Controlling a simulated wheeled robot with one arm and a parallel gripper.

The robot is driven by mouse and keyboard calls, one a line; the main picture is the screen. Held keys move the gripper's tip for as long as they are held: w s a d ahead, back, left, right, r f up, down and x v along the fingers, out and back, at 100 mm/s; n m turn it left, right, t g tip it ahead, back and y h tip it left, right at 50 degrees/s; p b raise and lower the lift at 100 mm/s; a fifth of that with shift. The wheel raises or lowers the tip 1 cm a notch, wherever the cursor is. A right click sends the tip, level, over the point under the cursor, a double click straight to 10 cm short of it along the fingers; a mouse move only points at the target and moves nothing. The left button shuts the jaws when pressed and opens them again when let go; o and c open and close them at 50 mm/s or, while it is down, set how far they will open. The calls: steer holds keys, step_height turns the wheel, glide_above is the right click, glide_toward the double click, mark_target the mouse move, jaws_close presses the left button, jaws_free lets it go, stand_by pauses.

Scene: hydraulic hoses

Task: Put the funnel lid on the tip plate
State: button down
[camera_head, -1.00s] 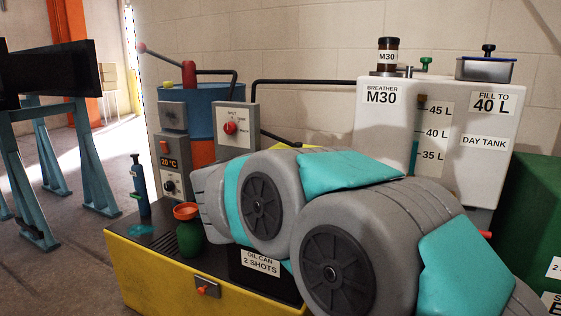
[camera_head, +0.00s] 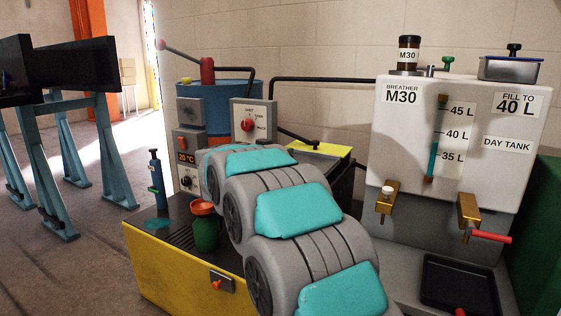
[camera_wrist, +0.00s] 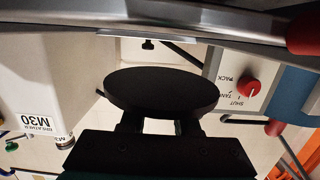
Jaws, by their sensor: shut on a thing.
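In the wrist view, my gripper (camera_wrist: 158,124) is shut on a flat black round disc (camera_wrist: 160,90), which looks like the funnel lid. The disc sits across the ends of my two dark fingers, clear of other surfaces as far as I can see. In the head view my own grey and teal arm hides the gripper and the disc. I cannot pick out the tip plate or a funnel for this lid with certainty in either view.
The white day tank (camera_head: 455,130) with brass taps stands right, above a black tray (camera_head: 462,285). A green can with an orange top (camera_head: 204,225) stands on the yellow cabinet (camera_head: 165,265). A blue drum (camera_head: 232,115) and switch box (camera_head: 250,122) stand behind. Blue trestles (camera_head: 75,150) are left.

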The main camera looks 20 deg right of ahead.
steer(key=shift+w, duration=0.45)
steer(key=shift+f+b, duration=0.35)
steer(key=shift+f, duration=1.4)
steer(key=shift+f, duration=0.1)
steer(key=c, duration=0.6)
jaws_free()
steer(key=shift+c, duration=0.2)
steer(key=v, duration=1.2)
